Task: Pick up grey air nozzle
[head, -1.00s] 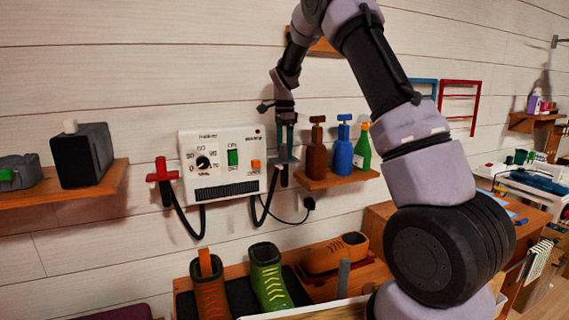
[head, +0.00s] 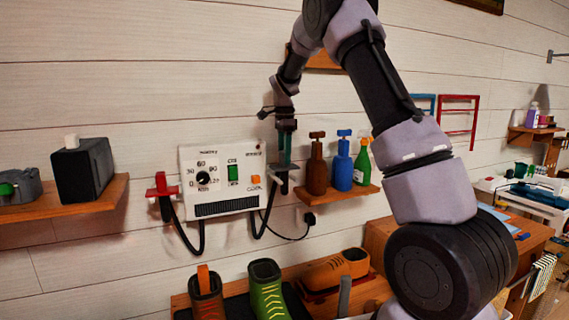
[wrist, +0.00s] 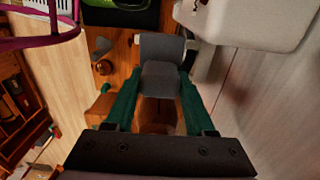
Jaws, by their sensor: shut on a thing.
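The grey air nozzle (head: 283,179) is at the right side of the white wall unit, with a black hose running down from it. My gripper (head: 286,162) points down over the nozzle, its green fingers shut on it. In the wrist view the nozzle (wrist: 161,76) shows as a grey block between the two green fingers of my gripper (wrist: 160,88). I cannot tell whether the nozzle is clear of its holder.
The white unit (head: 218,209) has a dial, switches and a red nozzle (head: 161,187) at its left. A brown bottle (head: 317,172), a blue bottle (head: 342,168) and a green bottle (head: 361,164) stand on a shelf close right. Shoes, including a green one (head: 267,290), are below.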

